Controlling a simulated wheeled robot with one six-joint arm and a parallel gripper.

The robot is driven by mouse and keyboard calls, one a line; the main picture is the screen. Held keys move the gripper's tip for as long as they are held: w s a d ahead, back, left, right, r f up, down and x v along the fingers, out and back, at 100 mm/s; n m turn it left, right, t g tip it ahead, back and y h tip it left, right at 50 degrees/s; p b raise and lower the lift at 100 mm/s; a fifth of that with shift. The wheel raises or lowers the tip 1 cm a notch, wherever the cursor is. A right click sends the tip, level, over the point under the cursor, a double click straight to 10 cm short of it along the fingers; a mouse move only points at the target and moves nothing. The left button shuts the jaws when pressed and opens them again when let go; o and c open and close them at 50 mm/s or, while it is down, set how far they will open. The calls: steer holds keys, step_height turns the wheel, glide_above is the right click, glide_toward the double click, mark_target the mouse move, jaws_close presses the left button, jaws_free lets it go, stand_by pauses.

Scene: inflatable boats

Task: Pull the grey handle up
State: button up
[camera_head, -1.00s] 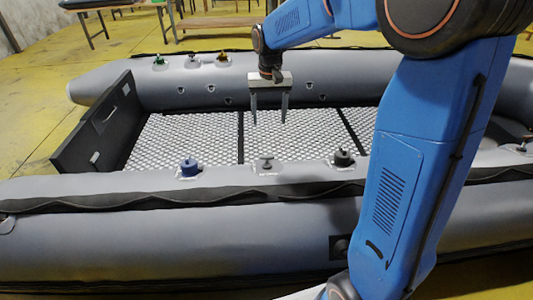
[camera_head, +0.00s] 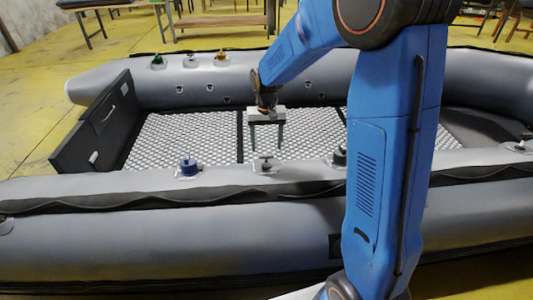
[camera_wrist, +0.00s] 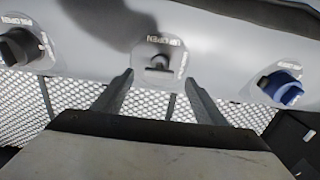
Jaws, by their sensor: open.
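The grey handle (camera_head: 266,163) sits on the near tube of the inflatable boat, between a blue knob and a dark knob. In the wrist view the grey handle (camera_wrist: 160,63) stands on a light plate with lettering, ahead of and between my fingers. My gripper (camera_head: 267,150) is open and points down just behind the handle in the head view. In the wrist view the two fingertips of my gripper (camera_wrist: 158,78) are spread either side of the handle, apart from it. Nothing is held.
The blue knob (camera_head: 188,167) is left of the handle, and the dark knob (camera_head: 339,157) is right. They also show in the wrist view, blue (camera_wrist: 281,87) and dark (camera_wrist: 19,46). The far tube (camera_head: 300,75) carries more knobs. The mesh floor (camera_head: 180,138) is clear.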

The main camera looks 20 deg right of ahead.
mark_target(267, 156)
steer(key=shift+f, duration=2.5)
steer(key=shift+c, duration=0.6)
steer(key=c, duration=1.4)
steer(key=shift+w+d+r, duration=0.1)
steer(key=shift+w+r, duration=0.1)
steer(key=shift+r, duration=0.6)
steer(key=shift+w+r, duration=0.15)
steer(key=shift+r, duration=0.6)
steer(key=o, duration=1.5)
steer(key=shift+r, duration=0.1)
step_height(267, 156, up, 17)
steer(key=shift+r, duration=0.1)
